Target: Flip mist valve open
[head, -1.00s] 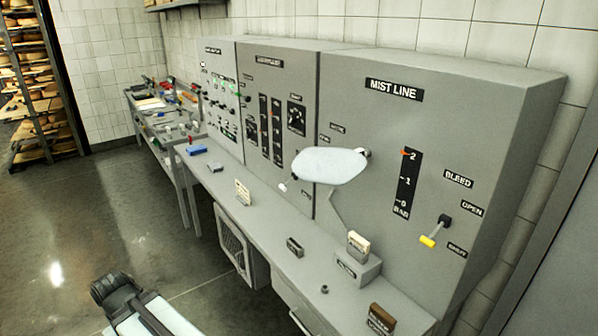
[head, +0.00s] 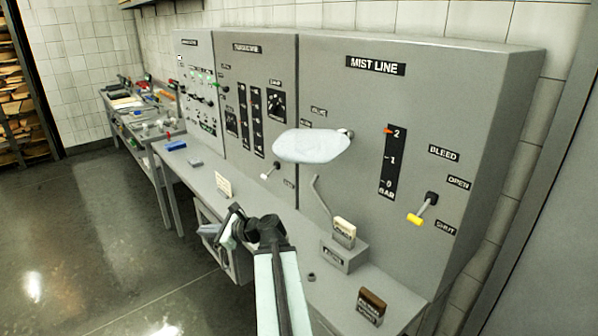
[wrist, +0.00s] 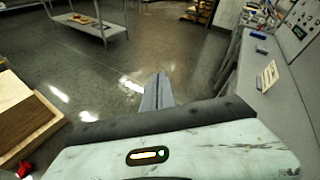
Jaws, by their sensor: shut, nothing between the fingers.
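The grey panel headed MIST LINE (head: 375,65) stands at the right in the head view. A lever with a yellow grip (head: 416,219) sits low on its right side, on a dark pivot (head: 431,197). It slants down and left from the pivot. Labels reading BLEED (head: 444,152), OPEN (head: 459,182) and SHUT (head: 445,228) are around it. My gripper (head: 228,226) is in front of the bench, well left of the lever and apart from it. It also shows in the wrist view (wrist: 158,82), shut and empty, without the lever in sight.
A white oval plate (head: 311,146) sticks out before the panel, and a bent grey rod (head: 321,195) is below it. A box with a cream card (head: 344,232) and a brown block (head: 371,304) are on the bench. In the wrist view, a wooden crate (wrist: 28,118) is at the left.

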